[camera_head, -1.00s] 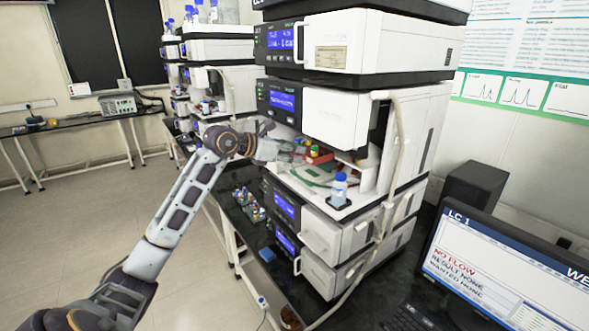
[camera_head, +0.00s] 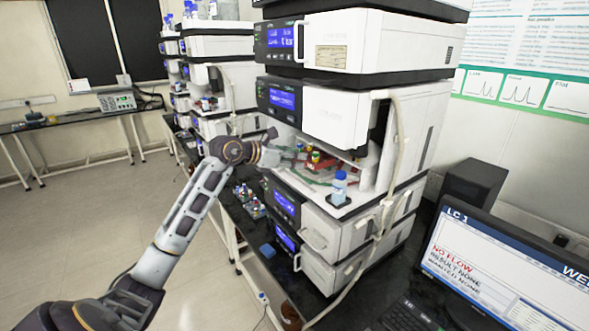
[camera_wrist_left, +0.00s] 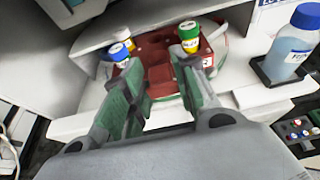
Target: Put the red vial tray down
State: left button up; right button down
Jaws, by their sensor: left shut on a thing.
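The red vial tray (camera_head: 324,166) is in the open bay of the near instrument stack, on or just above a pale surface with green curved markings; I cannot tell if it touches. In the left wrist view the tray (camera_wrist_left: 166,82) lies between and beyond the green-padded fingers of my left gripper (camera_wrist_left: 158,78). The gripper is shut on its red middle part. Vials with green (camera_wrist_left: 188,29), white (camera_wrist_left: 122,34) and blue (camera_wrist_left: 118,50) caps stand in the tray. In the head view my left gripper (camera_head: 298,156) reaches into the bay from the left. My right gripper is not in view.
A blue-capped bottle (camera_head: 340,187) stands at the bay's front right corner, close to the tray. The instrument module above (camera_head: 345,115) overhangs the bay. Racks of vials (camera_head: 250,200) stand on the black bench left of the stack. A monitor (camera_head: 510,265) is at the right.

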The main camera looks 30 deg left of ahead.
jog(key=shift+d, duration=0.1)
pick_arm(q)
jog(key=shift+f+p, duration=0.45)
jog(key=shift+f, duration=1.2)
jog(key=shift+w+f, duration=0.2)
jog(key=shift+f, duration=0.05)
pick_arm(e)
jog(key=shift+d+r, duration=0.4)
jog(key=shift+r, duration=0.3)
pick_arm(q)
jog(key=shift+f, duration=0.2)
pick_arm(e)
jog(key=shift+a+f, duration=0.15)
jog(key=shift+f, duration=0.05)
pick_arm(q)
jog(key=o, duration=1)
jog(key=shift+o, duration=0.2)
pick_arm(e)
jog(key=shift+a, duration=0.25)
pick_arm(q)
jog(key=shift+s+a+r, duration=0.1)
jog(key=shift+r, duration=0.15)
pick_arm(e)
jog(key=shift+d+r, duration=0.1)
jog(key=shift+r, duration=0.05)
